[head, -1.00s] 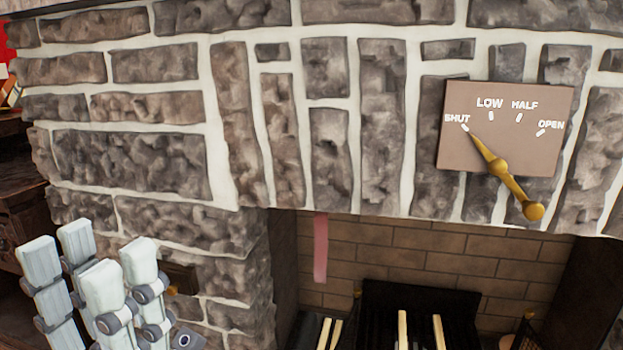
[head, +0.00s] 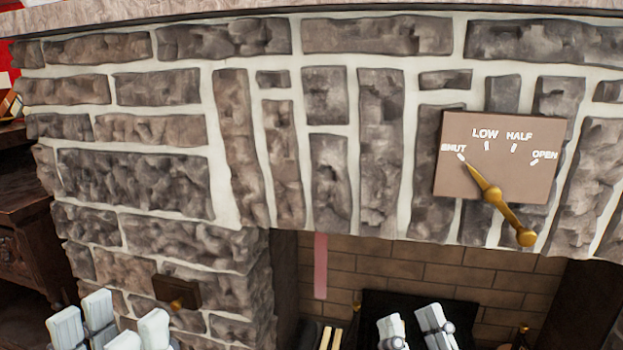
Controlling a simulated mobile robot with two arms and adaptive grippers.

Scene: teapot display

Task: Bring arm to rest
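My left gripper (head: 110,322) shows at the bottom left in the head view. Its pale fingertips stand apart and nothing shows between them. My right gripper (head: 413,325) shows at the bottom, right of the middle, in front of the dark fireplace opening. Its two visible fingertips are apart with nothing between them. The lower parts of both grippers and both arms are cut off by the frame. Neither gripper appears to touch anything.
A stone fireplace wall (head: 130,180) fills the view. A brown dial plate (head: 465,180) at the right has a brass lever (head: 494,198) whose narrow end points to SHUT. A small dark box (head: 178,291) with a brass knob is on the left pillar.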

